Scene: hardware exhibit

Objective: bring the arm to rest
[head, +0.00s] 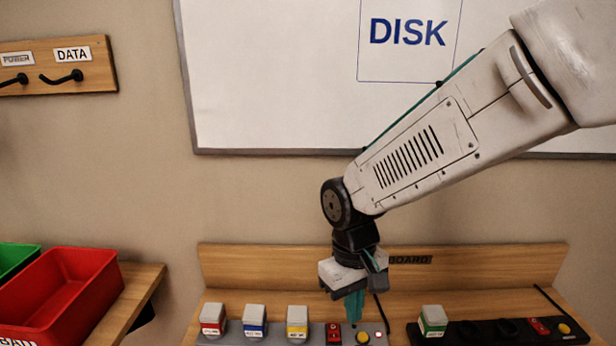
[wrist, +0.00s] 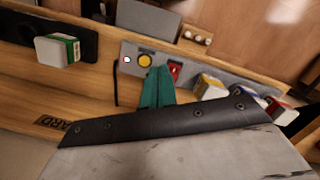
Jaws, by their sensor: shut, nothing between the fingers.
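My arm reaches in from the upper right in the head view and bends down at a black wrist joint. My gripper (head: 354,308) points down over the grey panel on the wooden bench. Its teal fingers are shut with nothing between them. In the wrist view the gripper (wrist: 158,72) shows its fingers together, near a red switch (wrist: 175,70) and a yellow button (wrist: 144,60) on the panel. I cannot tell whether the fingertips touch the panel.
The grey panel (head: 262,337) holds red-, blue- and yellow-labelled blocks. A black panel (head: 468,333) at right holds a green-labelled block (head: 433,320). A red bin (head: 62,290) and green bin (head: 15,258) stand at left. Hooks (head: 62,76) and a whiteboard (head: 270,75) are on the wall.

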